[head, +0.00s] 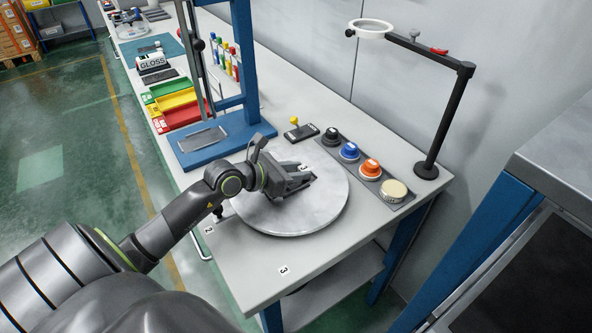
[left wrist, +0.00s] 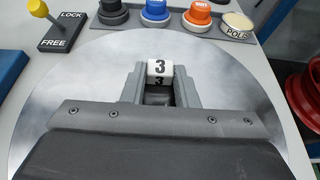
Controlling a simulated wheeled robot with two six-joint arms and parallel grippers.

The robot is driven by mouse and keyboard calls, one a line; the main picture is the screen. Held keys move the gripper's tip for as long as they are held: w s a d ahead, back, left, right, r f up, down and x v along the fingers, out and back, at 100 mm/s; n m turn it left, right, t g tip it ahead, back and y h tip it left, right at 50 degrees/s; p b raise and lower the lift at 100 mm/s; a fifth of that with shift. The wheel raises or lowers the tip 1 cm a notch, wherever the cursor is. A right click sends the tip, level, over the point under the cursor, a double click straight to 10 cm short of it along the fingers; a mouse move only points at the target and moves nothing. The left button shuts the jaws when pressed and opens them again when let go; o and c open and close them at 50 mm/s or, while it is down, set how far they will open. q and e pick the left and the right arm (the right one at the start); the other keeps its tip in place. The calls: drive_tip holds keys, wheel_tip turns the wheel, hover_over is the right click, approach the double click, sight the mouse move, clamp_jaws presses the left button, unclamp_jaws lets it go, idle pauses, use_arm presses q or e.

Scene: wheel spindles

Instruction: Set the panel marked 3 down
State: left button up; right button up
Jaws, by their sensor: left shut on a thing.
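My left gripper (head: 300,179) reaches in from the left over a round, marbled grey disc (head: 325,212). It is shut on a small white piece marked 3 (left wrist: 159,68), which I take as the panel marked 3. My right gripper is out of view.
Black, blue and orange knobs (head: 370,169) and a cream round button (head: 394,190) line the disc's right side. A yellow-topped lever (head: 295,122) stands behind. A blue press frame (head: 215,140) and a lamp post (head: 445,120) rise nearby. Labels 2 and 3 (head: 283,269) mark the bench front.

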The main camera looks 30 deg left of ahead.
use_arm(q)
drive_tip(key=o, duration=1)
drive_tip(key=shift+s+a+r, duration=0.2)
drive_tip(key=shift+s, duration=0.2)
drive_tip(key=p+v, duration=0.1)
drive_tip(key=v, duration=0.8)
drive_tip(key=shift+s+a+r+p, duration=0.1)
drive_tip(key=shift+s+r+p, duration=0.15)
drive_tip(key=shift+p, duration=0.1)
drive_tip(key=shift+s+a+r, duration=0.2)
drive_tip(key=shift+s, duration=0.45)
